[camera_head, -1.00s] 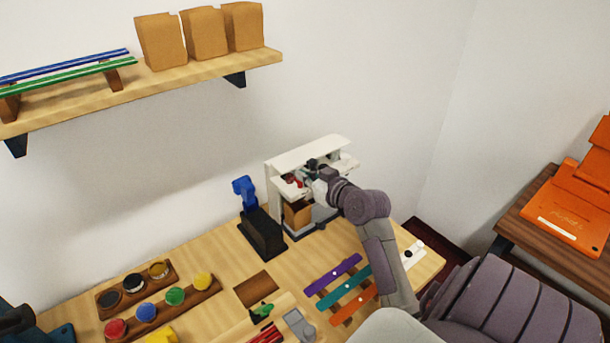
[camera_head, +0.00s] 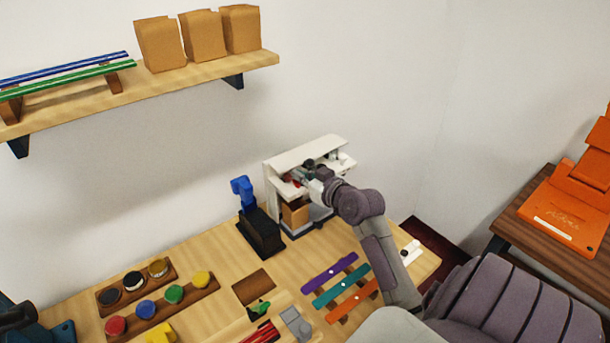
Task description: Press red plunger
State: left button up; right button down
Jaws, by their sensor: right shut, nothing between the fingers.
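The red plunger (camera_head: 287,179) shows as a small red patch in the white dispenser (camera_head: 305,152) at the back of the counter. It is partly hidden. My right gripper (camera_head: 303,172) is shut and empty, with its fingers inside the dispenser's front, right beside the red plunger. I cannot tell whether they touch.
A brown paper bag (camera_head: 295,214) stands in the dispenser below my fingers. A blue-topped black stand (camera_head: 261,232) is close on the left. Purple, teal and orange strips (camera_head: 342,287) lie in front. Colored pots (camera_head: 146,309) stand at the left.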

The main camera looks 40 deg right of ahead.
notch_tip(320, 180, up, 3)
jog(key=shift+f+p, duration=0.15)
jog(key=shift+p, duration=0.5)
pick_arm(q)
jog(key=s+f+b, duration=0.1)
jog(key=b, duration=0.2)
jog(key=shift+f+b, duration=0.2)
jog(key=shift+b, duration=0.2)
pick_arm(e)
jog(key=f+v, duration=0.1)
jog(key=v, duration=0.9)
jog(key=shift+s, duration=0.15)
jog(key=shift+r, duration=0.1)
